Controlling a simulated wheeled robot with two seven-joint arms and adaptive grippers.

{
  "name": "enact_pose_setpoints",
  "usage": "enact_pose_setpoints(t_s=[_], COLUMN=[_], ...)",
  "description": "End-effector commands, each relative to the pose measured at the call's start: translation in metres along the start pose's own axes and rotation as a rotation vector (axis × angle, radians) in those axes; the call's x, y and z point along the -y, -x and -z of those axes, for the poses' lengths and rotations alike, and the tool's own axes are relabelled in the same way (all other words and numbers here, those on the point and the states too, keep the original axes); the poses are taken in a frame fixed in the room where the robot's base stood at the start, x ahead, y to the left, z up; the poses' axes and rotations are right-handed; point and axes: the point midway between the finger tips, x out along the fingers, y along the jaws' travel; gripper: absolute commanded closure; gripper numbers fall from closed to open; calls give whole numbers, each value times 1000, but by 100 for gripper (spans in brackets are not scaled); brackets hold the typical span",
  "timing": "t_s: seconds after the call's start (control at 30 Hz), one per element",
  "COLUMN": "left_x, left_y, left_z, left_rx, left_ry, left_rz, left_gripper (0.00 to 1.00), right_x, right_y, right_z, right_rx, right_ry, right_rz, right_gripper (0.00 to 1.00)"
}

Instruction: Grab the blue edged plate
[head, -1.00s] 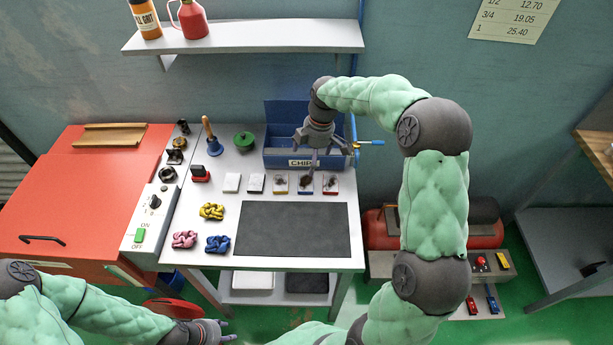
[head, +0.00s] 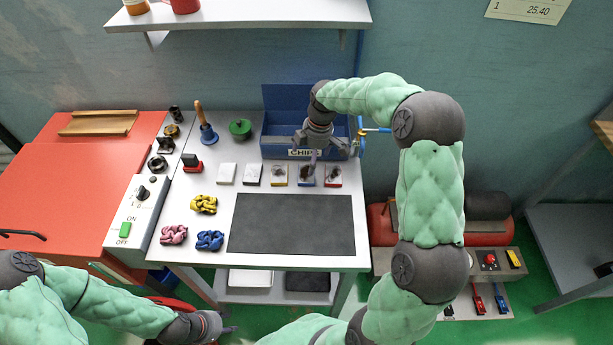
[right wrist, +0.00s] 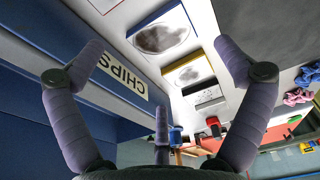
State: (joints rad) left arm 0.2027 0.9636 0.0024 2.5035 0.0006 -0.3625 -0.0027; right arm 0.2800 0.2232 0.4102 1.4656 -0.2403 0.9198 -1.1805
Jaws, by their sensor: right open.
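The blue edged plate (head: 306,176) is a small pale tile with a dark smudge, lying flat on the cart top. It is between a yellow edged plate (head: 279,175) and a red edged plate (head: 333,176).
The blue CHIPS bin (head: 275,145) stands right behind the plates. White (head: 226,173) and black edged (head: 252,174) plates lie left. A dark mat (head: 290,224) lies in front.

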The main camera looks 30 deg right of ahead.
Motion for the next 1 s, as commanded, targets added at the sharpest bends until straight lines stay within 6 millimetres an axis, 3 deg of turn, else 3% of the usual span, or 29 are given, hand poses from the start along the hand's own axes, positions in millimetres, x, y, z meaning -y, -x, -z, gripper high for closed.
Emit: enact_pose_setpoints(t_s=[0.27,0.6,0.83,0.87,1.0], left_x=[2,8,8,8,8], left_y=[-7,-22,-22,-22,-22], left_z=[0,1,1,1,1], left_rx=[0,0,0,0,0], left_ry=[0,0,0,0,0], left_rz=[0,0,0,0,0], left_gripper=[60,60,60,60,60], right_x=[1,3,3,3,3], right_y=[-22,-65,-66,-66,-66], right_z=[0,0,0,0,0], right_rx=[0,0,-1,-1,-1], right_ry=[0,-1,-1,-1,-1], right_rz=[-1,-1,-2,-2,-2], right_gripper=[0,0,0,3,42])
